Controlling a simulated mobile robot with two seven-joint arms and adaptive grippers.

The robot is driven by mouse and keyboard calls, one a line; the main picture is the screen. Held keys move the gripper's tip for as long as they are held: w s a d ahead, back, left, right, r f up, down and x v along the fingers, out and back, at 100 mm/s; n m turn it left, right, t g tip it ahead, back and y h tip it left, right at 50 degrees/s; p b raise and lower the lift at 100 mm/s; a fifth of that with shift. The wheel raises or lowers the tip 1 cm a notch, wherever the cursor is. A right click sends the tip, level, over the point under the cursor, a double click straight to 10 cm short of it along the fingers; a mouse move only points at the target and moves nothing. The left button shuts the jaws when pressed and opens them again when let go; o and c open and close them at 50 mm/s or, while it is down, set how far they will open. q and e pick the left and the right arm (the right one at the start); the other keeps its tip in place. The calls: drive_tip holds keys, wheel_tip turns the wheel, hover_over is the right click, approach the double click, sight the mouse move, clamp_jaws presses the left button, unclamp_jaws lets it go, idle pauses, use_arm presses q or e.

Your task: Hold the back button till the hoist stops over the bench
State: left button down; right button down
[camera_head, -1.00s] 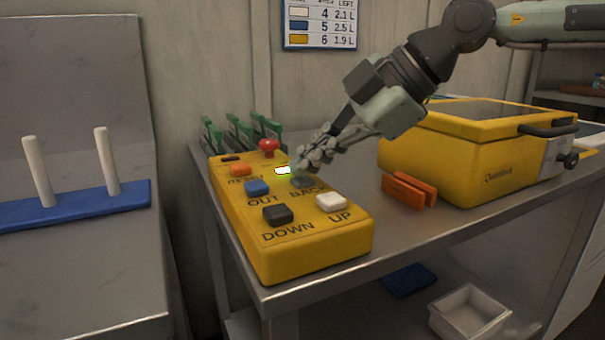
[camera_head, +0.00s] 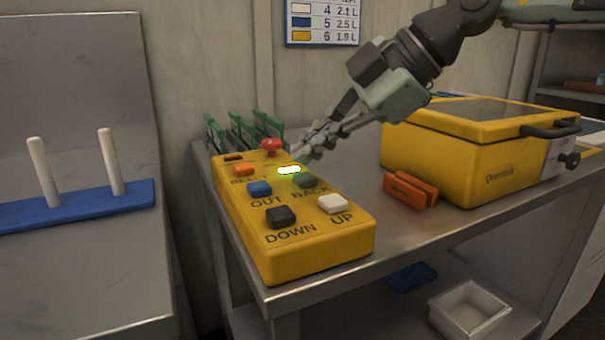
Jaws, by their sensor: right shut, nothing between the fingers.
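The yellow control box (camera_head: 322,246) lies on the metal bench top, its labels facing me. The dark grey-green back button (camera_head: 306,180) sits above the word BACK and shows uncovered. My right gripper (camera_head: 312,150) is shut and empty, its fingertips just above and behind the back button, apparently clear of it. A lamp (camera_head: 289,170) next to the button glows white-green. The blue out button (camera_head: 259,188), black down button (camera_head: 281,217), white up button (camera_head: 332,204), orange reset button (camera_head: 244,170) and red mushroom button (camera_head: 271,147) also show. The hoist and my left gripper are not in view.
A yellow case (camera_head: 455,155) with a dark handle stands right of the box, with orange blocks (camera_head: 410,191) before it. Green clips (camera_head: 240,130) stand behind the box. A blue rack with white pegs (camera_head: 110,163) is at left. A white bin (camera_head: 468,310) sits below.

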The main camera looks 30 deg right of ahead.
sight(310, 177)
drive_tip(key=shift+r+p, duration=1.4)
drive_tip(key=shift+r, duration=1)
